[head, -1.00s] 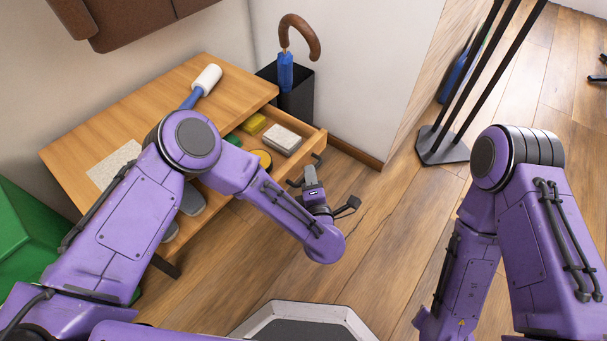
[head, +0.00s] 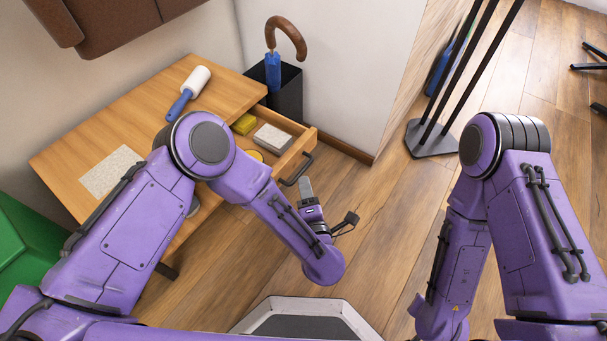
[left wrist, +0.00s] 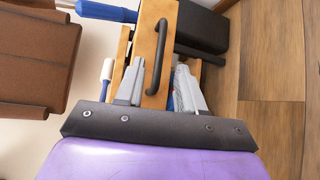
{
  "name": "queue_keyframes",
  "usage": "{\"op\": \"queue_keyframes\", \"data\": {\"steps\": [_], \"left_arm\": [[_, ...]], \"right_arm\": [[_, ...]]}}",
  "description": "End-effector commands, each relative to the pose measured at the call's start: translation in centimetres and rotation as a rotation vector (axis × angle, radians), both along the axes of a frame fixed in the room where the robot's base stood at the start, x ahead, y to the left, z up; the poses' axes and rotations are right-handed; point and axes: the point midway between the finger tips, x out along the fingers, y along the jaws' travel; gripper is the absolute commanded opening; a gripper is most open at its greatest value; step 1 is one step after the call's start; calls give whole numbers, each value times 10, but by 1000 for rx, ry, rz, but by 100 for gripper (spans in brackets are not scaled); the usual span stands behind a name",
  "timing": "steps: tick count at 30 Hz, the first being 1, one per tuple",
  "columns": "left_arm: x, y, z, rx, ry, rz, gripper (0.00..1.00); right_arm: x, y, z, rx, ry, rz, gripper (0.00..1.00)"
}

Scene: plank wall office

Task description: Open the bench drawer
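The wooden bench (head: 135,120) stands at the left against the wall. Its drawer (head: 301,147) is pulled out, with the inside showing. The dark bar handle (head: 298,170) on its front is clear of my fingers. My left gripper (head: 306,187) is just in front of the handle, with a small gap to it. In the left wrist view my left gripper (left wrist: 159,70) has its fingers spread, with the handle (left wrist: 158,58) and the drawer front (left wrist: 152,85) seen between and beyond them. It holds nothing. My right arm shows, but its gripper is out of view.
In the drawer lie a yellow sponge (head: 244,124) and a pale block (head: 272,138). A lint roller (head: 188,92) and a grey mat (head: 111,171) lie on the bench. A black bin (head: 288,94) with an umbrella stands behind. Floor in front is clear.

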Motion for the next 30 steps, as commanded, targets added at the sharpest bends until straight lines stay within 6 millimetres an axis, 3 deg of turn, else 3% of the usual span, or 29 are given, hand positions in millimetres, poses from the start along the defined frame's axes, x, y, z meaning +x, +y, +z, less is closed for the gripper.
{"op": "queue_keyframes", "data": {"steps": [3,9,26,30], "left_arm": [[-27,-6,7,2,1,-4,38],[-49,-10,8,2,1,1,38],[-50,-10,7,6,2,0,38],[-53,-31,-4,140,76,-158,38]], "right_arm": [[1,-1,11,-1,-1,1,43],[1,-1,15,-3,-1,2,43],[1,-1,14,-3,-1,2,43],[1,-1,14,-3,-1,2,43]]}}
